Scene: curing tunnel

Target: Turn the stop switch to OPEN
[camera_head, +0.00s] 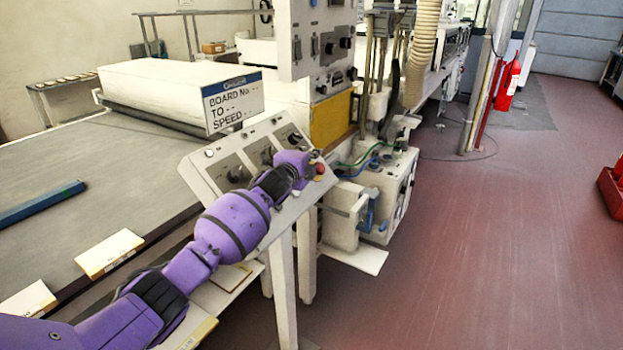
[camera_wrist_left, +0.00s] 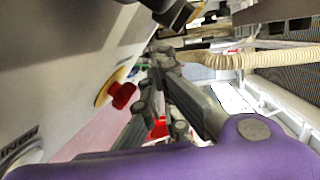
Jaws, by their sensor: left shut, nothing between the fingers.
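The sloped control panel (camera_head: 205,168) stands left of centre in the head view, with several dark rotary knobs along its face. One dark knob (camera_head: 237,173) is on its left part. A red mushroom button (camera_head: 320,168) sits at its right end; in the wrist view the red button (camera_wrist_left: 123,95) has a yellow backing. I cannot tell which control is the stop switch, and no OPEN mark is readable. My left gripper (camera_head: 308,167) is at the panel's right end, close to the red button. Its grey fingers (camera_wrist_left: 165,60) are shut and empty, beside the button; contact is unclear.
A sign (camera_head: 233,103) reading BOARD No, TO, SPEED stands behind the panel. A tall control cabinet (camera_head: 318,45) rises behind it. The conveyor bed (camera_head: 60,165) fills the left. A machine box (camera_head: 395,185) stands right of the panel. The red floor at right is mostly clear.

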